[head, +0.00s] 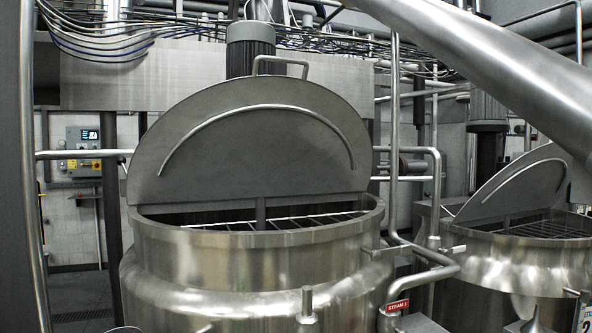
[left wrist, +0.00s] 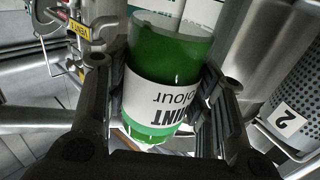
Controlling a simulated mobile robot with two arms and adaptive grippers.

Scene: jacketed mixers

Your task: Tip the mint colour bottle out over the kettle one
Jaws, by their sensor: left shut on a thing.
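The mint colour bottle (left wrist: 165,55) is green with a white label reading "MINT colour", which appears upside down in the left wrist view. My left gripper (left wrist: 160,85) is shut on the bottle, with a dark finger on each side of it. Neither the bottle nor this gripper can be made out in the head view. Kettle one (head: 255,255) is the large steel vessel in the middle of the head view, beside a red "STEAM 1" tag (head: 398,306). Its half lid (head: 245,150) stands raised, and a bar grate (head: 290,221) shows in the opening. My right gripper is out of view.
A second kettle (head: 510,265) with a raised half lid stands to the right. Steel pipes (head: 436,190) run between the two kettles. A control box (head: 83,150) hangs on the wall at left. The left wrist view shows a yellow vent tag (left wrist: 78,30) and a "2" label (left wrist: 287,123).

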